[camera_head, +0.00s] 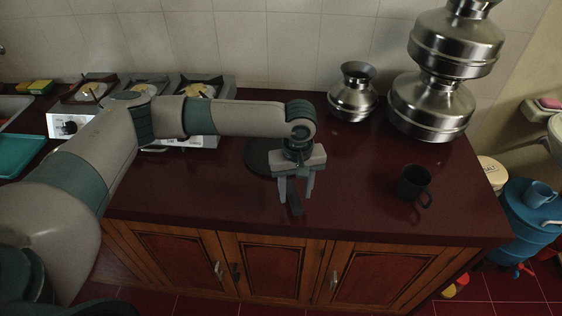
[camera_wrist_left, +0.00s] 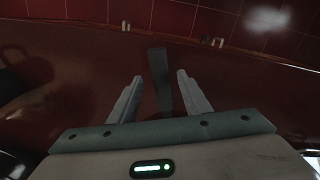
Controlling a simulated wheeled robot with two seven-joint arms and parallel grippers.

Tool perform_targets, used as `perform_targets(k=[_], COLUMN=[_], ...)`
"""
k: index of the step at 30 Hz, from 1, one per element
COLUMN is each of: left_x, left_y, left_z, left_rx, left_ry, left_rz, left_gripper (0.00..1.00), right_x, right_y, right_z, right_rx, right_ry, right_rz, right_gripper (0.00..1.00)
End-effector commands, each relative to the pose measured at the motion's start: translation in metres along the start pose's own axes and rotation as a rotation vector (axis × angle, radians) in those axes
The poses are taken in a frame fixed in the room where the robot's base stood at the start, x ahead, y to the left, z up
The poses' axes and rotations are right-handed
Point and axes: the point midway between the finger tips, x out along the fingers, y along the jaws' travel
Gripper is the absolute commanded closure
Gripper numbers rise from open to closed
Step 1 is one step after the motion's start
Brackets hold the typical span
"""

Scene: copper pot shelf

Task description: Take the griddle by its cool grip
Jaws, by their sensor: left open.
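The griddle (camera_head: 257,158) is a dark round pan lying on the dark red counter, partly hidden behind my left arm and gripper. Its dark grip (camera_head: 295,206) points toward the counter's front edge. My left gripper (camera_head: 296,193) is over the grip, fingers pointing down, open. In the left wrist view the grip (camera_wrist_left: 158,68) runs between the two open fingers (camera_wrist_left: 160,80), with a gap on either side. I cannot tell how far the fingertips are above the counter. My right gripper is not in view.
A dark mug (camera_head: 413,184) stands on the counter to the right. A small metal pot (camera_head: 354,98) and large stacked metal pots (camera_head: 432,108) stand at the back right. A stove (camera_head: 203,137) is behind my left arm. The counter between gripper and mug is clear.

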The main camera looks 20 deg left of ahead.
Motion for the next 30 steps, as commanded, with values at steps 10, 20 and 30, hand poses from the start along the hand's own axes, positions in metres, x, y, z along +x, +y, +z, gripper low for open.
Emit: perform_targets(k=[10,20,30], left_x=[0.038,0.044,0.043], left_y=[-0.002,-0.002,-0.002], left_z=[-0.001,-0.001,-0.001], left_rx=[0.0,0.001,0.001], left_ry=[-0.001,0.0,0.0], left_rz=[-0.002,-0.001,-0.001], left_gripper=[0.56,0.56,0.85], right_x=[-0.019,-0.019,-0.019], right_y=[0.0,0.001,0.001], right_z=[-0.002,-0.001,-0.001], right_rx=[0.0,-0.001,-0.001], right_ry=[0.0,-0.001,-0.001], right_rz=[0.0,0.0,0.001], right_gripper=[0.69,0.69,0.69])
